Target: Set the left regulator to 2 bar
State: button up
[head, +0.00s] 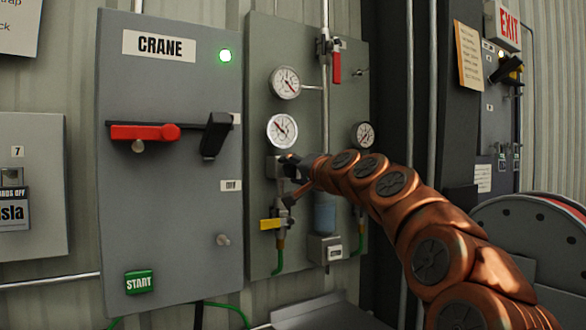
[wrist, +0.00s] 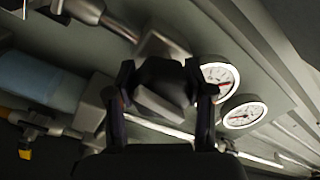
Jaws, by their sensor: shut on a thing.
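The left regulator (head: 275,167) sits on the grey air panel, below a round white gauge (head: 282,131). The gauge's needle leans to the upper left; its scale is too small to read. My gripper (head: 294,178) reaches in from the right at the regulator. In the wrist view, my gripper's dark fingers (wrist: 162,100) straddle a dark blocky knob (wrist: 165,82) and are shut on it. Two white gauges (wrist: 243,112) show to the right of the fingers there. My gripper and arm partly hide the regulator in the head view.
Another gauge (head: 285,82) sits higher on the panel, and a smaller one (head: 363,134) stands right, above my arm. A red-handled valve (head: 337,67), a yellow handle (head: 270,224) and a blue bowl (head: 325,213) are close by. The CRANE cabinet (head: 170,210) stands left.

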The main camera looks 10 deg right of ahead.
dwell(0.3)
jog(key=o, duration=1.2)
jog(key=shift+c, duration=0.2)
jog(key=shift+s, duration=0.1)
jog(key=shift+s+d+r, duration=0.1)
jog(key=shift+s+d, duration=0.15)
jog(key=shift+s, duration=0.35)
jog(key=v, duration=1)
jog(key=shift+s, duration=0.3)
